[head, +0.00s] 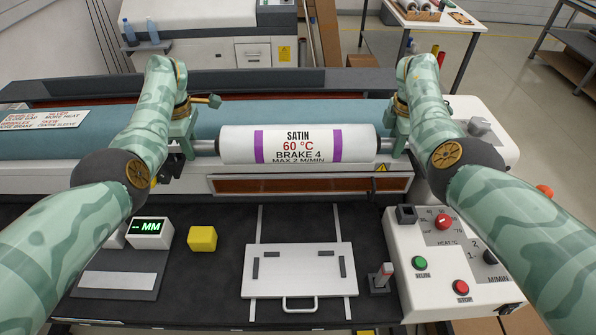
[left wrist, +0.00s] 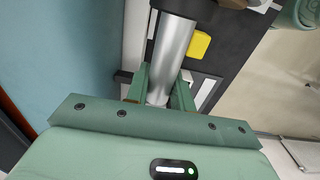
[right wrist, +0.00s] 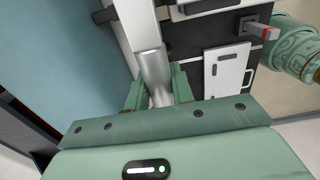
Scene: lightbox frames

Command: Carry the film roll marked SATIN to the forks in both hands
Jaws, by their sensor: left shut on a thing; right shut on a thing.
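The film roll marked SATIN (head: 298,147) is white with purple bands and lies level across the front of the laminator. Its metal core sticks out at both ends. My left gripper (head: 188,146) is shut on the left core end, and the bare metal shaft (left wrist: 173,55) runs between its fingers in the left wrist view. My right gripper (head: 399,146) is shut on the right core end, also seen as a shaft (right wrist: 153,68) in the right wrist view. I cannot clearly pick out the forks; the roll and my arms cover part of the machine there.
A teal roller (head: 60,138) lies behind the film roll. A brown slot (head: 300,185) is below it. The dark bench in front holds a yellow block (head: 202,238), a gauge reading MM (head: 150,232) and a white plate with a handle (head: 300,268). A control box (head: 445,260) stands right.

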